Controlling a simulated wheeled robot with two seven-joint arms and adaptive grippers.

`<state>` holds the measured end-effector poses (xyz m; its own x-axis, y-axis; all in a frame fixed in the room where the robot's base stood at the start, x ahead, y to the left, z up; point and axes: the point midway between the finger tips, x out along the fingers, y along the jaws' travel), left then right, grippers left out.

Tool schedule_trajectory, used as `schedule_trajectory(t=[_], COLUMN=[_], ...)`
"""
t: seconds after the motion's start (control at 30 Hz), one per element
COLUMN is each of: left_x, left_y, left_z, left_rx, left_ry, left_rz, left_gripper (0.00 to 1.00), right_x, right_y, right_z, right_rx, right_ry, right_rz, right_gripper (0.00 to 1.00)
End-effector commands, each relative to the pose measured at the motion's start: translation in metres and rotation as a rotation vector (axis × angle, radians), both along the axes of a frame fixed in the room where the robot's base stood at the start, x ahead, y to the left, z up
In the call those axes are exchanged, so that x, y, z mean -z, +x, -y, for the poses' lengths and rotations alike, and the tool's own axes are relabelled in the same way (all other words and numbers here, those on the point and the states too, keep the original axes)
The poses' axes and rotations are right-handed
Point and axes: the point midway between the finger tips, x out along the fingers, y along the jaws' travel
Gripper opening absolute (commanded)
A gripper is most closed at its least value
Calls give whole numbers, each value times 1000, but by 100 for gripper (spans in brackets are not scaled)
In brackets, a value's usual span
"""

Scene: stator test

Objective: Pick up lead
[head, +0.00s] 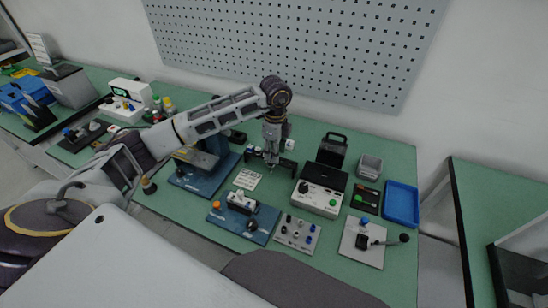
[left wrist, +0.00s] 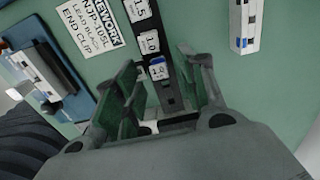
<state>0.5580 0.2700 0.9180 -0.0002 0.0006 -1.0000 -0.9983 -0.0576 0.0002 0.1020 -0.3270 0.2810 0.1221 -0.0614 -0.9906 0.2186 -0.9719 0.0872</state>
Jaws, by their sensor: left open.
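My left gripper (head: 271,160) points down over the back middle of the green table. In the left wrist view its two fingers (left wrist: 163,75) are open, one on each side of a black strip (left wrist: 172,92) with white tags marked 1.5 and 1.0. No lead can be made out for certain. My right gripper is not in view.
Blue-based fixtures (head: 245,219) stand in front of the gripper. A white-and-black tester (head: 318,197), a grey bin (head: 369,167), a blue tray (head: 401,204) and a lever fixture (head: 363,243) stand to the right. A pegboard (head: 300,45) hangs behind.

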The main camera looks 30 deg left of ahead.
Motion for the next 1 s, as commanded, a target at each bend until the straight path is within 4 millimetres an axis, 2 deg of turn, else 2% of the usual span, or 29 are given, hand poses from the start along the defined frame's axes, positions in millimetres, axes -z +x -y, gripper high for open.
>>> schedule_trajectory(t=[0.07, 0.37, 0.77, 1.0], left_x=[0, 0, -3, -21], left_y=[0, 0, 0, 1], left_z=[0, 0, 0, 0], left_rx=[0, 0, 0, 1], left_ry=[0, 0, 0, -2], left_rz=[0, 0, 1, 3], left_gripper=[41, 2, 2, 2], right_x=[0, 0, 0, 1], right_y=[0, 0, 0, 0], right_z=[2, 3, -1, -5], right_rx=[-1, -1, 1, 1], right_ry=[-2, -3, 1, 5], right_rz=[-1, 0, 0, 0], right_gripper=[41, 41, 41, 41])
